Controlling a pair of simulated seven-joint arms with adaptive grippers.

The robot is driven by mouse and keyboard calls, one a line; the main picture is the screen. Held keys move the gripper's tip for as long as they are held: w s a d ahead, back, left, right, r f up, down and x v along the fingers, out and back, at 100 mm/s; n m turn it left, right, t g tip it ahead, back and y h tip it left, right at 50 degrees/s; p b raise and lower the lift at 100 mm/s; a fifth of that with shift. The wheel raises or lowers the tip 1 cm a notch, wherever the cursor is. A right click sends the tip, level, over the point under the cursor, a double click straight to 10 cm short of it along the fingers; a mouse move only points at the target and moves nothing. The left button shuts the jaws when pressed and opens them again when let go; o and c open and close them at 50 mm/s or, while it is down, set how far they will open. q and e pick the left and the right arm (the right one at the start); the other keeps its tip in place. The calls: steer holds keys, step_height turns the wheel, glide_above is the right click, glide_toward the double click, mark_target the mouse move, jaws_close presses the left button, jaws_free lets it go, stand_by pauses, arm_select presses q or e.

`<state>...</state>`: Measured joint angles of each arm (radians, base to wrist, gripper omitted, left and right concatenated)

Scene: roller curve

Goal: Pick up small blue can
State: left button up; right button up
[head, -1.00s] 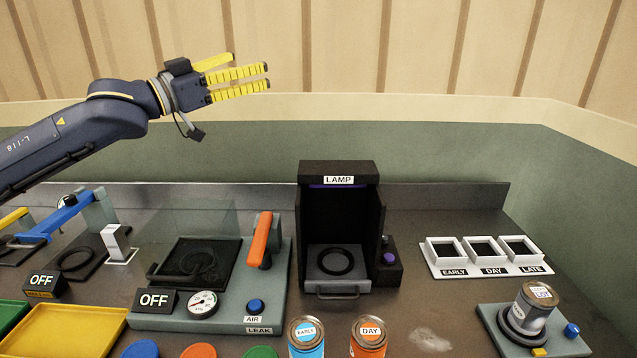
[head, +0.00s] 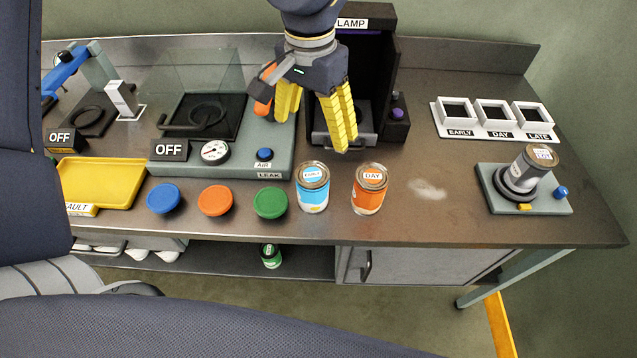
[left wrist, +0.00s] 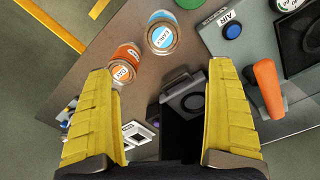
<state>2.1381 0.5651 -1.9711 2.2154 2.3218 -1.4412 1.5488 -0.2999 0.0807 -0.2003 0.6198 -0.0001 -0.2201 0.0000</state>
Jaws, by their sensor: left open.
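The small blue can (head: 312,190) stands upright near the bench's front edge, with a white "EARLY" label on its lid. It also shows in the left wrist view (left wrist: 162,36), beyond the fingertips and between their lines. My left gripper (head: 317,130) is open and empty, with yellow fingers pointing down, above and behind the can in the head view. In the left wrist view its fingers (left wrist: 163,85) are spread wide. An orange "DAY" can (head: 369,188) stands just right of the blue can; it also shows in the wrist view (left wrist: 124,66). My right gripper is not in view.
Blue (head: 163,199), orange (head: 215,200) and green (head: 270,202) discs lie left of the cans. The lamp box (head: 390,75) and leak tester (head: 270,168) stand behind. White labelled trays (head: 493,131) and a grey can on a stand (head: 528,172) are at right.

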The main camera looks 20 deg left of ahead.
mark_target(313, 185)
arm_select(q)
steer(key=f, duration=1.7)
steer(key=shift+s+a+f, duration=0.2)
steer(key=shift+a+f, duration=0.05)
steer(key=c, duration=1.4)
